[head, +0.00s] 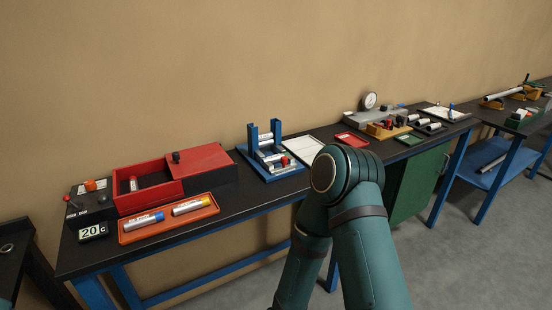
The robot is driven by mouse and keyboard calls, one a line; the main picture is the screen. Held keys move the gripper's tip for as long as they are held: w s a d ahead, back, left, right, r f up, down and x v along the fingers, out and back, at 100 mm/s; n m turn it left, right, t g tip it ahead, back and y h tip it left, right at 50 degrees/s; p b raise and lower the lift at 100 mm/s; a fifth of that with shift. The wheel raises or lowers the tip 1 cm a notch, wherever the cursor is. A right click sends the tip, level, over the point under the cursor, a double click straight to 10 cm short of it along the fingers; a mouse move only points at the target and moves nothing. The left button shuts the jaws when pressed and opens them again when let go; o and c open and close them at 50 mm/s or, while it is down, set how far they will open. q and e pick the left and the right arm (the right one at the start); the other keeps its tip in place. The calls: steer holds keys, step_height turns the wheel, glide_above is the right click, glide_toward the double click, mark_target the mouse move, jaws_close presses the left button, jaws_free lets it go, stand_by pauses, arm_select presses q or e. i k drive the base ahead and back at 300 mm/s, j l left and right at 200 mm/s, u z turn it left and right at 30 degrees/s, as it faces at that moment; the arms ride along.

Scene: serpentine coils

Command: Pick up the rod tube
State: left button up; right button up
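Two labelled silver tubes lie in a shallow orange tray (185,220) on the near left of the dark bench. One is a tube with a blue end (142,221). The other is a tube with yellow-orange ends (190,206). The lettering on both is too small to read, so I cannot tell which is the rod tube. Neither of my grippers is in view. A bent teal arm link of mine fills the lower middle of the picture and hides part of the bench's front edge.
A red open box (150,198) stands behind the tray, with a dark control box (92,205) and a 20 C display (93,231) to its left. A blue stand (268,160) and white sheet (303,150) lie farther right. Free bench top separates tray and stand.

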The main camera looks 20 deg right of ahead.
mark_target(274, 159)
steer(key=l+u, duration=0.25)
steer(key=u, duration=0.15)
steer(key=l+u, duration=0.55)
steer(key=l, duration=0.25)
steer(key=k+l+u, duration=0.15)
steer(key=l, duration=0.25)
steer(key=k+l, duration=0.1)
steer(key=l, duration=0.55)
steer(key=k+l+u, duration=0.1)
steer(key=l, duration=0.25)
